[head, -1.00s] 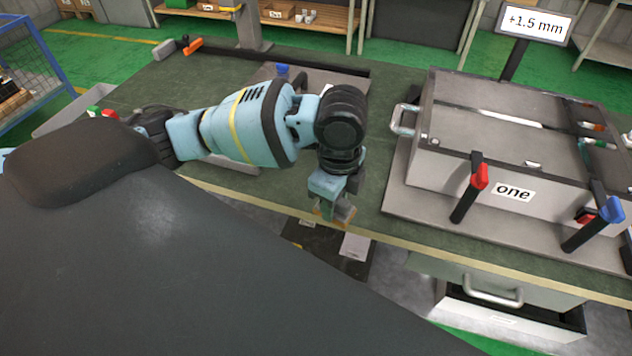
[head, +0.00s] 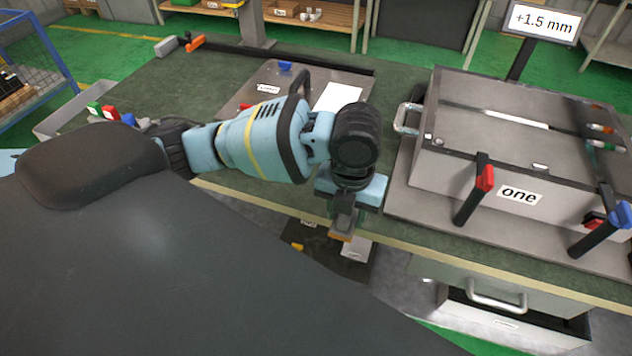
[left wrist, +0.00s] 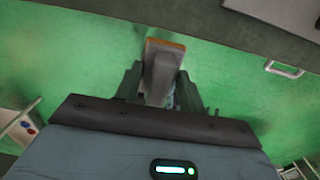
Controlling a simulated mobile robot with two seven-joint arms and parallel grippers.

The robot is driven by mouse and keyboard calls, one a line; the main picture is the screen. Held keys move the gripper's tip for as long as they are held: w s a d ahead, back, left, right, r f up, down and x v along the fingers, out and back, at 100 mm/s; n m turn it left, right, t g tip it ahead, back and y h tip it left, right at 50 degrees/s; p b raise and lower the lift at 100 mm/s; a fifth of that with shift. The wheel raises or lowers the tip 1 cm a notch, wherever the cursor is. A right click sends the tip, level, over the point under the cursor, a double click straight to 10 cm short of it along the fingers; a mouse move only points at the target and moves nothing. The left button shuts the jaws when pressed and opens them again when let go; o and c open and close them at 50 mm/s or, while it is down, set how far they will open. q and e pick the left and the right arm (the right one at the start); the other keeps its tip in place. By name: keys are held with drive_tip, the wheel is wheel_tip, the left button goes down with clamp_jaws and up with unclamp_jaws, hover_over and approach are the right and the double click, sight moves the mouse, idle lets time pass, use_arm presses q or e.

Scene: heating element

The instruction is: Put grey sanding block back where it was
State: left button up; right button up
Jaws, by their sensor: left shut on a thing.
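The grey sanding block (left wrist: 160,68) has an orange-brown edge and sits between the fingers of my left gripper (left wrist: 158,95) in the left wrist view. In the head view my left gripper (head: 346,215) hangs down at the bench's front edge. The block (head: 342,233) shows small below it, partly hidden by the fingers. The gripper is shut on the block and holds it up, with the green floor behind it in the wrist view. My right gripper is in neither view.
The green-topped bench (head: 215,85) has a pale front edge. A metal plate (head: 325,78) with a dark handle lies behind my arm. A grey box labelled "one" (head: 450,165) with red and blue clamps stands right. An open drawer (head: 510,318) projects below. A dark surface (head: 325,262) lies below the edge.

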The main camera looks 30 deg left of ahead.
use_arm(q)
drive_tip(key=w+a, duration=0.3)
drive_tip(key=a, duration=0.1)
drive_tip(key=w+a+f, duration=0.1)
drive_tip(key=w+a, duration=0.2)
drive_tip(key=a, duration=0.1)
drive_tip(key=w+a, duration=0.3)
drive_tip(key=a, duration=0.1)
drive_tip(key=shift+a+f, duration=0.2)
drive_tip(key=f, duration=0.2)
drive_tip(key=shift+w+a+f, duration=0.15)
drive_tip(key=shift+a+f, duration=0.2)
drive_tip(key=shift+f, duration=0.4)
drive_tip(key=shift+f, duration=0.25)
drive_tip(key=o, duration=0.9)
drive_tip(key=shift+o, duration=0.2)
wheel_tip(320, 180, up, 12)
drive_tip(key=shift+r, duration=0.25)
